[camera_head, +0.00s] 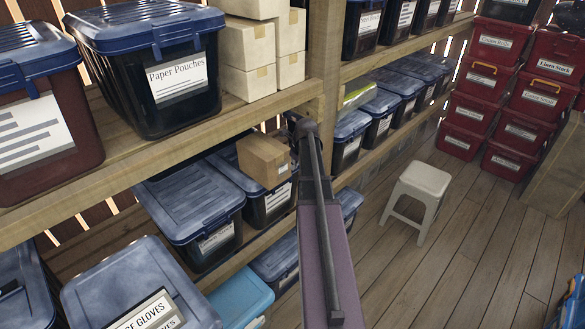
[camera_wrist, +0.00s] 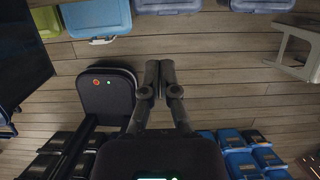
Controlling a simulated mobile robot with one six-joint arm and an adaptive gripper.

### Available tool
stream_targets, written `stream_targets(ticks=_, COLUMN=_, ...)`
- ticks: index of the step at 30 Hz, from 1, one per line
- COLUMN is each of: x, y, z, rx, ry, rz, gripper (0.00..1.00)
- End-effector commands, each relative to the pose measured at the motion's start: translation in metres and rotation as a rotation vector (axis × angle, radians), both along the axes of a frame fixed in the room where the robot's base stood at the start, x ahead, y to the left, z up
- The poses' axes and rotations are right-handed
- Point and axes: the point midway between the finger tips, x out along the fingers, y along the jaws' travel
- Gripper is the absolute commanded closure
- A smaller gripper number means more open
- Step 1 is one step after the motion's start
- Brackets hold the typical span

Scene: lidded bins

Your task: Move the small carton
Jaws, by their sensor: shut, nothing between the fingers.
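The small carton, a brown cardboard box (camera_head: 263,160), sits on the blue lid of a dark bin on the lower shelf in the head view. My arm passes just right of it and may hide part of its right edge. In the wrist view my gripper (camera_wrist: 157,78) has its two dark fingers together, with nothing between them, above the plank floor. The carton is not in the wrist view. I cannot tell the gap between gripper and carton.
Blue-lidded bins (camera_head: 190,207) fill the lower shelf around the carton. Pale cartons (camera_head: 248,45) and a Paper Pouches bin (camera_head: 150,75) stand on the shelf above. A stool (camera_head: 417,195) stands on the floor (camera_head: 450,270), otherwise largely clear at right. Red bins (camera_head: 490,80) are stacked behind.

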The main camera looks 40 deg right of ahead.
Motion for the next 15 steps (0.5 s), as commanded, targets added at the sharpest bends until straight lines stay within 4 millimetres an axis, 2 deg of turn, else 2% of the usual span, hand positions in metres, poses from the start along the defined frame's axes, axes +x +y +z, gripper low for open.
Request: stream_targets(ticks=15, x=0.011, y=0.000, z=-0.041, rx=-0.001, ry=0.000, rz=0.000, gripper=1.00)
